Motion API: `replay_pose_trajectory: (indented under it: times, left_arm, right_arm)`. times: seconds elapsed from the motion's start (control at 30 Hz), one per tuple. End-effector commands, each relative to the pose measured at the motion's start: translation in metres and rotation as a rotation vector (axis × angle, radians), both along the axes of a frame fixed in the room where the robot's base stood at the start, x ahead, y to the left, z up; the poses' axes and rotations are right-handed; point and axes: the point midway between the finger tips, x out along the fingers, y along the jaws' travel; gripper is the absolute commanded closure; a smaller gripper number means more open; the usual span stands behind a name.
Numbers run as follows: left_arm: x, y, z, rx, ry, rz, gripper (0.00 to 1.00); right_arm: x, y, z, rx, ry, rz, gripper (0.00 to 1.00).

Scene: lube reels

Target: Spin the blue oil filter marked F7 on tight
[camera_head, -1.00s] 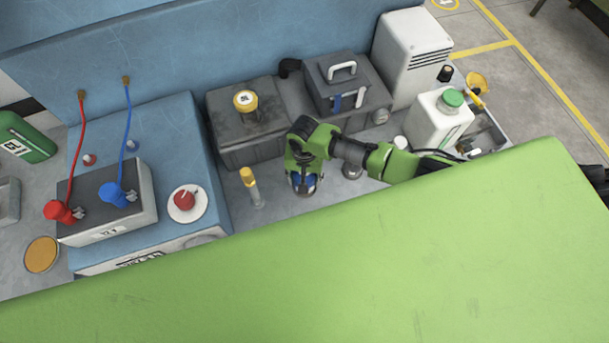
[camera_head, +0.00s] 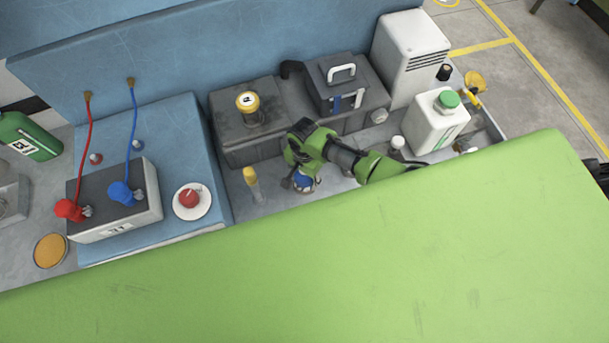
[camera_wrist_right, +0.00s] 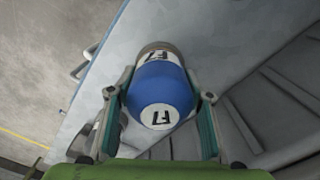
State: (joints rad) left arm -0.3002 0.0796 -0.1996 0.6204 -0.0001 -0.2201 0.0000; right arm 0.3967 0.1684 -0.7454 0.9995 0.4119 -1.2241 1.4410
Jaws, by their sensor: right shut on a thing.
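The blue oil filter F7 (camera_wrist_right: 162,92) is upright in the right wrist view, with its F7 end facing the camera and a second F7 label on a pale band beyond. My right gripper (camera_wrist_right: 159,97) is shut on it, one finger on each side. In the head view the blue filter (camera_head: 303,182) shows as a small patch below my right gripper (camera_head: 302,176), near the floor of the bay. The gripper hides most of it. Whether the filter is seated on a mount I cannot tell. My left gripper is not in view.
A yellow-topped clear tube (camera_head: 252,180) stands close left of the gripper. A white jug (camera_head: 438,122) is to the right. A large green surface (camera_head: 330,260) hides the near side.

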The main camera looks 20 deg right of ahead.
Motion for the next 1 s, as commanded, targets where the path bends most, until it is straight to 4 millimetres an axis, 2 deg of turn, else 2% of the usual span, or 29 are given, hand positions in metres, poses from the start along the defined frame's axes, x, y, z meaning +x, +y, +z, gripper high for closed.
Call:
replay_pose_trajectory:
  times: [0.1, 0.23, 0.33, 0.63, 0.9, 1.0]
  left_arm:
    - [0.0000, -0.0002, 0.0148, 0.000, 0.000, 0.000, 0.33]
    - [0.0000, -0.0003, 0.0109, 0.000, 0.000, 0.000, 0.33]
    - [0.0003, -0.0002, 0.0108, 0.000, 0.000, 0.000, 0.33]
    - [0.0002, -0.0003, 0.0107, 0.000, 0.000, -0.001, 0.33]
    - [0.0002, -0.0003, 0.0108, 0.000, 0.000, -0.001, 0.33]
    - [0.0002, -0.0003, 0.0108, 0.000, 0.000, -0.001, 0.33]
  right_arm:
    - [-0.0006, 0.0019, 0.0046, 0.004, 0.002, -0.173, 0.83]
    - [0.0001, 0.0011, -0.0003, 0.002, 0.000, -0.351, 0.83]
    - [0.0011, 0.0006, 0.0000, 0.002, -0.001, -0.411, 0.83]
    - [0.0012, 0.0006, 0.0000, 0.001, -0.002, -0.436, 0.83]
    - [0.0013, 0.0011, -0.0003, 0.003, 0.000, -0.804, 0.83]
    - [0.0015, 0.0000, -0.0005, 0.000, 0.000, -0.862, 0.83]
